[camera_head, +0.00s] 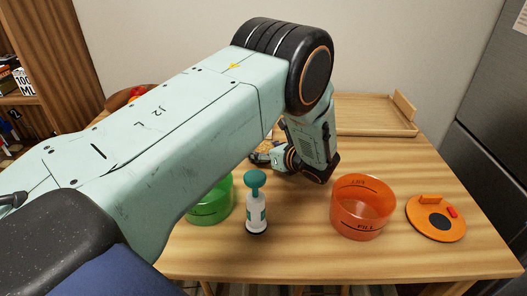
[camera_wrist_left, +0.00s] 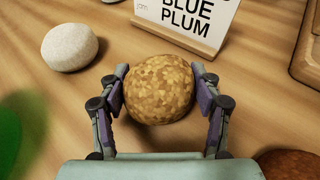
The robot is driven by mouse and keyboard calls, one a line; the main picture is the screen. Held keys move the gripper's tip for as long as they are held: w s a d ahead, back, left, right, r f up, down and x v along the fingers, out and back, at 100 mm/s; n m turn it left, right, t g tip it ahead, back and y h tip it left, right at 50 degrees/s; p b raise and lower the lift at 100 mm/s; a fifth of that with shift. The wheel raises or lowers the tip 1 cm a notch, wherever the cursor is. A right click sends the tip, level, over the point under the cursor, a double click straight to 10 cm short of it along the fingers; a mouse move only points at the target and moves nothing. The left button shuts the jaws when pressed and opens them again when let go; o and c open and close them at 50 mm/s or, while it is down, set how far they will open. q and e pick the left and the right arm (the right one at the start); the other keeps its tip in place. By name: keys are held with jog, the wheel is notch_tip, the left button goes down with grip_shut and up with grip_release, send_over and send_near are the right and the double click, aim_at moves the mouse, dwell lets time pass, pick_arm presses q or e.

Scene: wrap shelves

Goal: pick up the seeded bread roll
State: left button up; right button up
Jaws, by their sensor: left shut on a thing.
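The seeded bread roll (camera_wrist_left: 159,88) is round and golden brown, and it sits between the two fingers of my left gripper (camera_wrist_left: 164,100) in the left wrist view. The fingers touch it on both sides, so the gripper is shut on it. I cannot tell whether the roll is lifted off the table. My right gripper is not in view.
A wooden tray (camera_head: 372,128) is behind.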

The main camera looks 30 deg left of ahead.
pick_arm(q)
jog(key=shift+c, duration=1.4)
